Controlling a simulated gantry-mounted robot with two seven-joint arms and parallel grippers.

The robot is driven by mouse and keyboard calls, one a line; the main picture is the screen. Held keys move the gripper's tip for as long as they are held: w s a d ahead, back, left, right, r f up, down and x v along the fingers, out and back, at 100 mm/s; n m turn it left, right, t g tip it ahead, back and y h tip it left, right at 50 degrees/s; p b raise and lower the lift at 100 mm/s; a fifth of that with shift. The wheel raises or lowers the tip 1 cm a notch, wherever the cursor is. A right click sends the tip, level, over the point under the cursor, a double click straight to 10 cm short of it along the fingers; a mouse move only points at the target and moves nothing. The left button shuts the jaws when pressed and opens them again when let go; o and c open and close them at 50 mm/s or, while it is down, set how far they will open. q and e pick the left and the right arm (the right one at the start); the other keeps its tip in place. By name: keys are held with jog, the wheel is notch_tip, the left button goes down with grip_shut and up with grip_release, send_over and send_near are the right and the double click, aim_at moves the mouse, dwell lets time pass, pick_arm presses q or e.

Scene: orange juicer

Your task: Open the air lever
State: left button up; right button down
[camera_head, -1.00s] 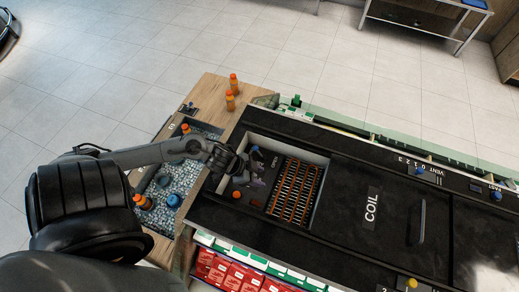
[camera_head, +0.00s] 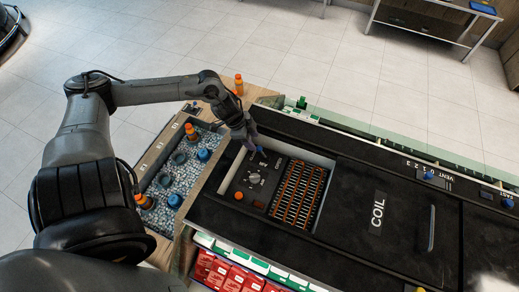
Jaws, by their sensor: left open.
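A dark control panel is set in the open bay of the black machine (camera_head: 340,160). On it are a round grey knob (camera_head: 254,178) and an orange button (camera_head: 238,196). No part is clearly readable as the air lever; small lettering by the gripper is too small to read. My left gripper (camera_head: 254,145) is open over the panel's back edge, beyond the knob and apart from it. Its bluish fingertips point down toward the panel and cover part of that edge. My right gripper is not in view.
An orange-brown grille (camera_head: 298,193) fills the bay's right side. Left of the machine, a gravel tray (camera_head: 176,180) holds orange bottles and blue caps. An orange-capped bottle (camera_head: 239,84) stands on the wooden top behind my arm. The COIL cover (camera_head: 385,185) lies right.

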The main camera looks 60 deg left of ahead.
aim_at(258, 147)
pick_arm(q)
jog(key=shift+b+x, duration=0.4)
jog(key=shift+x, duration=3.3)
jog(key=shift+c, duration=0.4)
grip_shut()
